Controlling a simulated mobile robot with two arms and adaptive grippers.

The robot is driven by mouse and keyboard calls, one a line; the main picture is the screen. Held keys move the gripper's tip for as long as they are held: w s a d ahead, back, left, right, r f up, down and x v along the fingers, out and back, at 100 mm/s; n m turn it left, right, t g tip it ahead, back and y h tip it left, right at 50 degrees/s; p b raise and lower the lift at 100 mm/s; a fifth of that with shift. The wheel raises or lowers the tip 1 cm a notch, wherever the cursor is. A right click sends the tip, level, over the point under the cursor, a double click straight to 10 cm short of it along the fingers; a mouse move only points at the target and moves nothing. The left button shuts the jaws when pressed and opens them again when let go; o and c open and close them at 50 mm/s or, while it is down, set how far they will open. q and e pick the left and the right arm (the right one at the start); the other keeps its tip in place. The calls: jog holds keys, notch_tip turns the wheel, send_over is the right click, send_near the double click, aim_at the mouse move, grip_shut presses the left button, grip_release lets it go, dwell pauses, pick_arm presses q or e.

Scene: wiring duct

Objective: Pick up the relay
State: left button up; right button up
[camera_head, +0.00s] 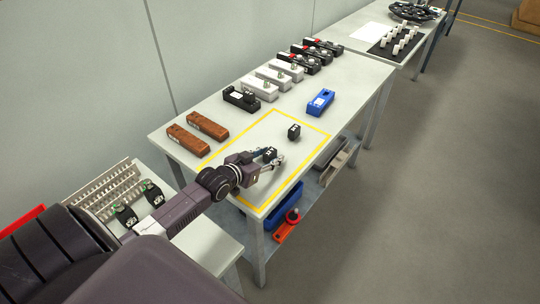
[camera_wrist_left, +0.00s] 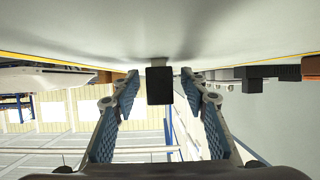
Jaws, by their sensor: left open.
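In the left wrist view a black block (camera_wrist_left: 160,85) shows between the blue-padded fingers of the left gripper (camera_wrist_left: 160,92), with a gap on each side. The fingers are open. My right gripper is not in view.
Brown blocks (camera_head: 207,126) lie at the table's left edge. A black device (camera_head: 241,99), white devices (camera_head: 259,88) and a blue block (camera_head: 320,102) stand farther back. A lower shelf holds a blue bin (camera_head: 284,209).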

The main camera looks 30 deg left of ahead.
pick_arm(q)
jog(key=shift+w, duration=0.15)
grip_shut()
dwell(0.4)
